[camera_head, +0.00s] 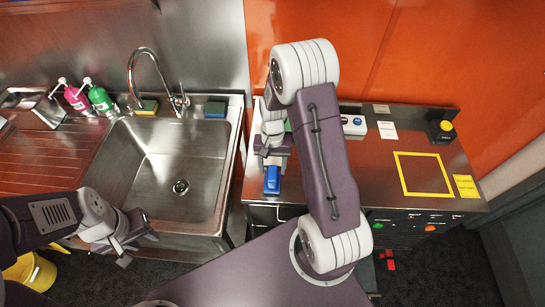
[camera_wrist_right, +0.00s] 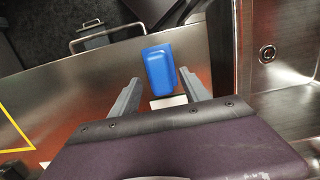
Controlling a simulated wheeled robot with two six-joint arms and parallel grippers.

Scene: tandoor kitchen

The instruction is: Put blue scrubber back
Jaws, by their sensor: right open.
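The blue scrubber (camera_head: 272,180) lies on the steel counter near its front edge, right of the sink. My right gripper (camera_head: 273,157) is over it with its fingers pointing down. In the right wrist view the scrubber (camera_wrist_right: 159,65) shows between and beyond the two open fingertips (camera_wrist_right: 159,78), with a gap on each side. Whether the fingers are down at its height I cannot tell. My left gripper (camera_head: 140,249) hangs in front of the sink, its fingers apart and empty.
The steel sink (camera_head: 150,165) has a yellow-green sponge (camera_head: 147,107) and a darker sponge (camera_head: 214,109) on its back ledge. Pink (camera_head: 75,98) and green (camera_head: 99,98) bottles stand at left. A yellow square outline (camera_head: 425,190) and a yellow-topped button box (camera_head: 442,130) are at right.

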